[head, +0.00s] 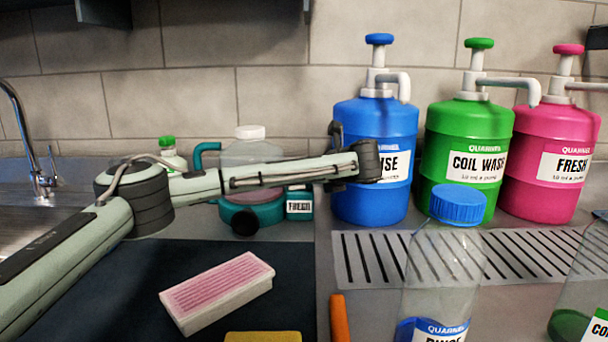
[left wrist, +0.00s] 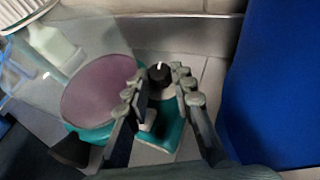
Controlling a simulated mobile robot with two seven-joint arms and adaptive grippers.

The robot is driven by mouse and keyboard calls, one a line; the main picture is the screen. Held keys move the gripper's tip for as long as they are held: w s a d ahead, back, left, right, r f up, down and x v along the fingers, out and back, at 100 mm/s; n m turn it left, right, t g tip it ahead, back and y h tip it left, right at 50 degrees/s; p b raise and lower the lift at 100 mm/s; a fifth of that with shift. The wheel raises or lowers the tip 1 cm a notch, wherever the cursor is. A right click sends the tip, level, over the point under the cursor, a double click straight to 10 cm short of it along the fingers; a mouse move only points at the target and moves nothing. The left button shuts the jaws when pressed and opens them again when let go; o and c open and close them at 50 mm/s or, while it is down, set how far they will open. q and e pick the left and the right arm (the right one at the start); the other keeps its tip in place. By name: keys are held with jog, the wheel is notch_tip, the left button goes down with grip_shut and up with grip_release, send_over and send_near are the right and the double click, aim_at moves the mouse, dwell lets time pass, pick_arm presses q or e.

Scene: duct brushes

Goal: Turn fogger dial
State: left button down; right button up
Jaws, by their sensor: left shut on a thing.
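The fogger (head: 268,212) stands on the counter behind my left forearm, with a teal body, a clear tank holding pinkish liquid and a FRESH label. The left wrist view shows it from above, with its teal housing (left wrist: 163,150). Its black dial (left wrist: 159,76) has a white mark pointing to the top of that view, slightly left. My left gripper (left wrist: 158,82) has one finger on each side of the dial and is shut on it. In the head view my arm hides the dial and fingers. My right gripper is in neither view.
Blue (head: 350,125), green (head: 462,135) and pink (head: 558,140) pump jugs stand along the wall, the blue one close beside my left wrist. A clear bottle with a blue cap (head: 457,205) stands in front. A pink-topped sponge block (head: 217,290) lies on the dark mat (head: 100,300).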

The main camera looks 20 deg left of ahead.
pick_arm(q)
jog(key=c, duration=1.6)
grip_release()
jog(key=v, duration=1.2)
